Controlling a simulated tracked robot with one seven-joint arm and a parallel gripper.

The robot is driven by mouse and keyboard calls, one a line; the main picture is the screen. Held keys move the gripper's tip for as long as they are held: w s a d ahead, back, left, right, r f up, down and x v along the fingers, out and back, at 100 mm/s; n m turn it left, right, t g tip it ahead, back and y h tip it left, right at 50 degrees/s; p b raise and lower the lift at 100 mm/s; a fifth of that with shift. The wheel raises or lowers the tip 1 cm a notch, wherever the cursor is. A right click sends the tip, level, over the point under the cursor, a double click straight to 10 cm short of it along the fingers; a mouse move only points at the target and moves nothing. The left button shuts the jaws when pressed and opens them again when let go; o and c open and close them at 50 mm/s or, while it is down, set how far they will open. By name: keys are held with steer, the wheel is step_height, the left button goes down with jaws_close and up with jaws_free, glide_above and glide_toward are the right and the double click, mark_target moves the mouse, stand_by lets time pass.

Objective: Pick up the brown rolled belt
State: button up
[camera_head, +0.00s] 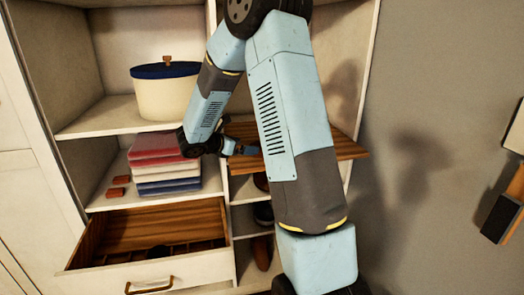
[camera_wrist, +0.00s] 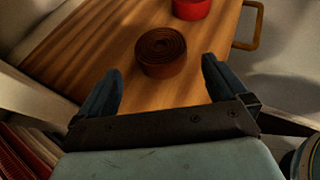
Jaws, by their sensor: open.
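The brown rolled belt (camera_wrist: 161,50) lies flat as a coil on a wooden board, showing in the upper middle of the wrist view. My gripper (camera_wrist: 161,66) is open, with its two dark fingers apart and nothing held. The belt appears just beyond the fingertips, in line with the gap between them. In the head view my gripper (camera_head: 243,149) is low over the wooden board (camera_head: 345,149) at the cabinet's middle. I cannot make out the belt in the head view, where my arm covers much of the board.
A red rolled item (camera_wrist: 191,8) lies beyond the belt, near a brass handle (camera_wrist: 248,26). Folded clothes (camera_head: 166,165) are stacked on the shelf left of my gripper. A round blue-lidded box (camera_head: 165,95) stands above. An open drawer (camera_head: 150,273) juts out below.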

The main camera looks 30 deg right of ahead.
mark_target(259, 145)
steer(key=shift+x, duration=4.25)
steer(key=shift+c, duration=0.2)
steer(key=c, duration=0.9)
steer(key=shift+o, duration=0.2)
steer(key=shift+r, duration=0.1)
